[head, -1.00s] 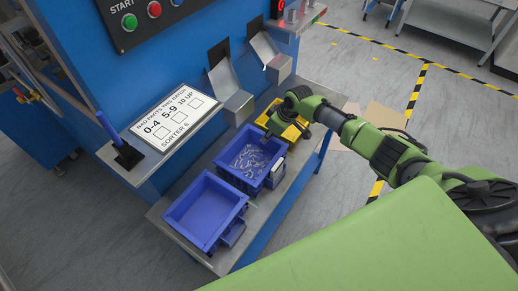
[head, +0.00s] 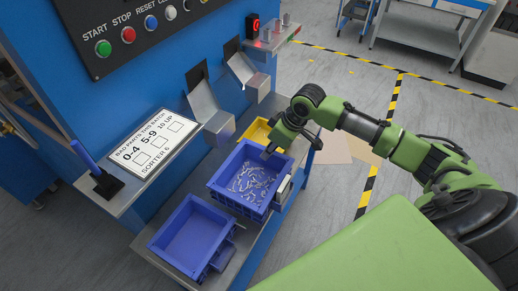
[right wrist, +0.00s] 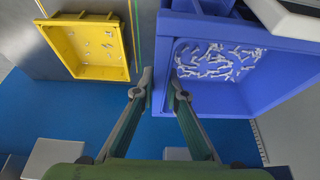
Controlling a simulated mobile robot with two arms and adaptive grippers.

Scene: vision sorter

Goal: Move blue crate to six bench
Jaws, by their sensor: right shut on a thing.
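A blue crate with many small pale metal parts in it (head: 236,204) is at the sorter's lower shelf. It looks raised and slightly tilted above the shelf. My right gripper (head: 270,150) is at its far wall, near the yellow crate. In the right wrist view the fingers (right wrist: 163,90) are closed on the wall of this blue crate (right wrist: 215,98). A second blue crate (head: 187,238), empty, sits on the shelf in front of it. My left gripper is not in view. No six bench can be made out.
A yellow crate (head: 257,131) with a few parts stands behind on the shelf, also in the wrist view (right wrist: 100,62). The blue sorter has chutes (head: 203,101) and a sign (head: 156,139). Open floor with striped tape (head: 369,187) lies right; a grey table (head: 418,32) stands beyond.

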